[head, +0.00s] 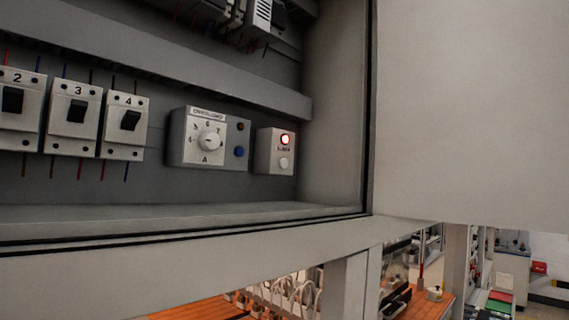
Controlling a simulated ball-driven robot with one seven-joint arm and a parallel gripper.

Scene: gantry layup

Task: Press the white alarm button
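The white alarm button (284,163) is a small round button low on a light box (263,151) at the right end of the cabinet's lower row. A red lamp (285,139) glows above it, with a small label between them that is too small to read surely. The button's face is uncovered, and nothing touches it. My gripper is not in view.
Left of the alarm box is an overload unit (209,139) with a white dial and a blue button (239,152). Several numbered breakers (74,116) stand farther left. The cabinet's lower edge (180,235) and the open door panel (470,110) bound the opening.

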